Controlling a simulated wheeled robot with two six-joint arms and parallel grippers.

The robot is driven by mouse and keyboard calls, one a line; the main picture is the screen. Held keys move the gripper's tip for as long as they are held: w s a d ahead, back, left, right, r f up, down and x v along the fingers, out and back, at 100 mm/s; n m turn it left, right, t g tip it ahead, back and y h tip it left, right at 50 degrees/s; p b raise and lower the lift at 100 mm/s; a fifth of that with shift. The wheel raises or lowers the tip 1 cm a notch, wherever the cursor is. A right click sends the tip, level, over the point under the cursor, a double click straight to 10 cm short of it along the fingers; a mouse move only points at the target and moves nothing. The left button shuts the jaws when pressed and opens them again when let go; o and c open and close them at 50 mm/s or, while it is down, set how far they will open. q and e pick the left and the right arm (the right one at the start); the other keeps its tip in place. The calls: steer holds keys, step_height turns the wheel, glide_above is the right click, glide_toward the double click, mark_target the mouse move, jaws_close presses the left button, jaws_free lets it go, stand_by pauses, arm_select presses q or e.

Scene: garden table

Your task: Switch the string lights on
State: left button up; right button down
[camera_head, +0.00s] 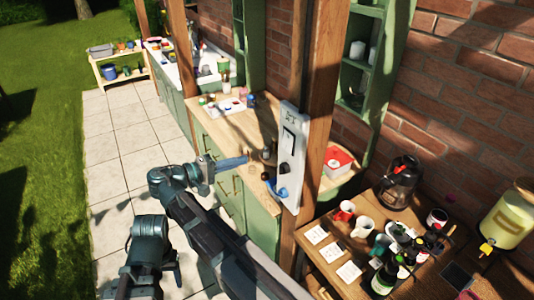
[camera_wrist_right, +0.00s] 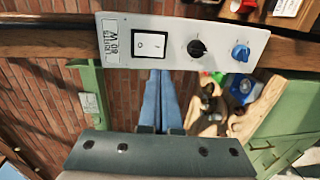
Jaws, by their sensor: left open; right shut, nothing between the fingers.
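A white control panel (camera_head: 293,118) is fixed to a wooden post in the head view. In the right wrist view the panel (camera_wrist_right: 115,22) carries a label, a white rocker switch (camera_wrist_right: 149,45) in a black frame, a black knob (camera_wrist_right: 197,48) and a blue knob (camera_wrist_right: 240,52). My right gripper (camera_head: 246,159) is shut and empty, to the left of the panel. In the wrist view its blue fingers (camera_wrist_right: 160,74) are together, with tips just below the rocker in the picture; contact cannot be told. My left gripper's fingers do not show. No string lights are seen.
A wooden table (camera_head: 318,262) at the lower right holds mugs, cards and dark bottles. A wooden counter (camera_head: 235,128) with small items stands behind my right gripper. The post (camera_head: 318,110) stands before a brick wall. Paving lies open at the left.

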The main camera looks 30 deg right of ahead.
mark_target(285, 149)
steer(key=d, duration=0.4)
steer(key=d+f+b, duration=0.1)
steer(key=d, duration=0.4)
steer(key=w+d, duration=0.1)
steer(key=d, duration=0.3)
steer(key=shift+d+f+b, duration=0.3)
steer(key=shift+f, duration=0.05)
steer(key=shift+d+f, duration=0.15)
steer(key=shift+d, duration=0.15)
steer(key=shift+a, duration=0.15)
